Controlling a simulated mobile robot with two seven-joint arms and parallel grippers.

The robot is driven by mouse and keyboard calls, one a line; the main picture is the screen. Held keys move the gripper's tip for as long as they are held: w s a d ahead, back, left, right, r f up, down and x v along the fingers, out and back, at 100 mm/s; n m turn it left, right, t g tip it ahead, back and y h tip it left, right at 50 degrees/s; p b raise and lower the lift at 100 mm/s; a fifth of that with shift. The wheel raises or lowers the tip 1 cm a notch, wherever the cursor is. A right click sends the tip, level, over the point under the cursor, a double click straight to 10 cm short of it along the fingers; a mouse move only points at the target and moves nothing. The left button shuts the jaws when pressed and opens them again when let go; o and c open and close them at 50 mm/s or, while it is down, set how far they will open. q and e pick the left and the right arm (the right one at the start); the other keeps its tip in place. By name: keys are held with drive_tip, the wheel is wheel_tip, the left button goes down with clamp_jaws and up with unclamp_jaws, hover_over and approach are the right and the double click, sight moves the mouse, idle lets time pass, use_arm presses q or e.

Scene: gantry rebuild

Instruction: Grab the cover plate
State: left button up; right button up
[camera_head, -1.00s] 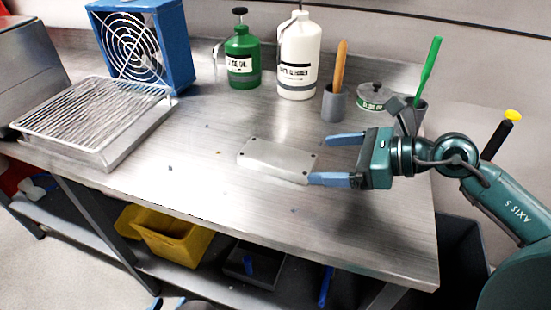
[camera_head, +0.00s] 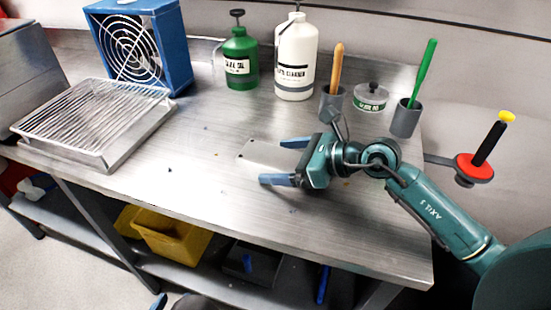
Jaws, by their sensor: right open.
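The cover plate (camera_head: 262,153) is a flat grey metal plate with small dark holes near its corners. It lies on the steel bench (camera_head: 200,205) right of centre. My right gripper (camera_head: 276,161) is open, with one blue finger toward the plate's far side and the other toward its near side. The gripper hides the right part of the plate. I cannot tell whether the fingers touch it. Of my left gripper (camera_head: 158,301) only a blue tip seems to show at the bottom edge, so its jaws cannot be judged.
A wire rack tray (camera_head: 146,138) and a blue fan (camera_head: 181,50) stand at the left. A green can (camera_head: 240,62), a white bottle (camera_head: 297,50), grey cups (camera_head: 405,121) and a lidded tin (camera_head: 370,97) line the back. The bench's front middle is mostly clear.

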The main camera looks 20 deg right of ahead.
drive_tip(key=shift+c, duration=0.2)
drive_tip(key=c, duration=1.5)
drive_tip(key=shift+r, duration=0.2)
drive_tip(key=shift+c, duration=0.3)
